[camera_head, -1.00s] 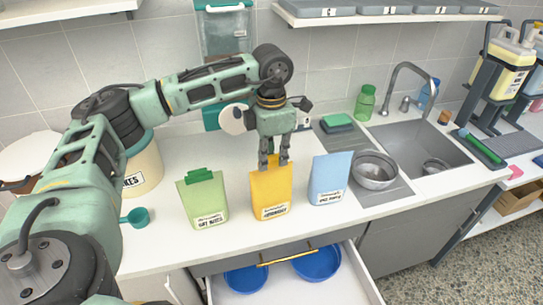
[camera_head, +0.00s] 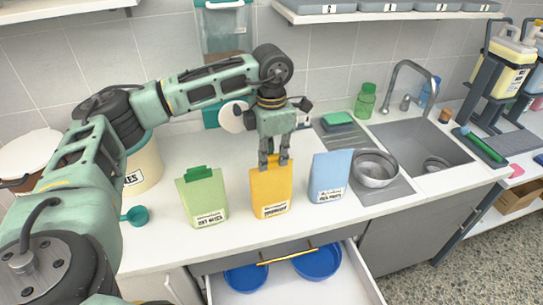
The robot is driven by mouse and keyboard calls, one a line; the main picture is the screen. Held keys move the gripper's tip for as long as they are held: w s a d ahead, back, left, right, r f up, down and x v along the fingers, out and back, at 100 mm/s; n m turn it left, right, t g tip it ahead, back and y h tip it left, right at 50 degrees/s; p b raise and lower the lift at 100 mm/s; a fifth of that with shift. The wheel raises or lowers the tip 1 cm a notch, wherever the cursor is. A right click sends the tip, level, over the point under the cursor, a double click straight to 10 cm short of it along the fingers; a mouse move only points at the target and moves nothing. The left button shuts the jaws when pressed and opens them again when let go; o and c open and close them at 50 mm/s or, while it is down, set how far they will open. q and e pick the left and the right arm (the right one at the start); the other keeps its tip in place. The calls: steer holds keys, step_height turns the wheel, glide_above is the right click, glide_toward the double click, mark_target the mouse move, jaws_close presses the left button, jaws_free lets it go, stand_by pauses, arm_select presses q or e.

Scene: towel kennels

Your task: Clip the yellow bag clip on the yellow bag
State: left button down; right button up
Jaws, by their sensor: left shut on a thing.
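The yellow bag (camera_head: 271,193) stands upright on the counter between a green bag and a blue bag. My left gripper (camera_head: 273,165) points down at its top edge, with its fingers shut on the yellow bag clip (camera_head: 273,158). Little of the clip shows between the fingers, and yellow on yellow hides whether it grips the bag's edge. My right gripper is not in view.
The green bag (camera_head: 203,199) with a green clip (camera_head: 197,173) stands to the left, and the blue bag (camera_head: 330,175) close on the right. A steel bowl (camera_head: 376,168) sits by the sink. An open drawer (camera_head: 340,288) with blue bowls juts out below. A teal scoop (camera_head: 137,215) lies at left.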

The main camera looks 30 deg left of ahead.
mark_target(271, 156)
arm_select(q)
steer(key=shift+f+b, duration=0.45)
stand_by(1.1)
stand_by(0.3)
steer(key=c, duration=1.8)
jaws_free()
steer(key=shift+o, duration=0.3)
steer(key=o, duration=0.5)
steer(key=shift+c, duration=0.2)
steer(key=shift+r, duration=0.1)
steer(key=shift+r+p, duration=1.55)
steer(key=shift+r, duration=0.85)
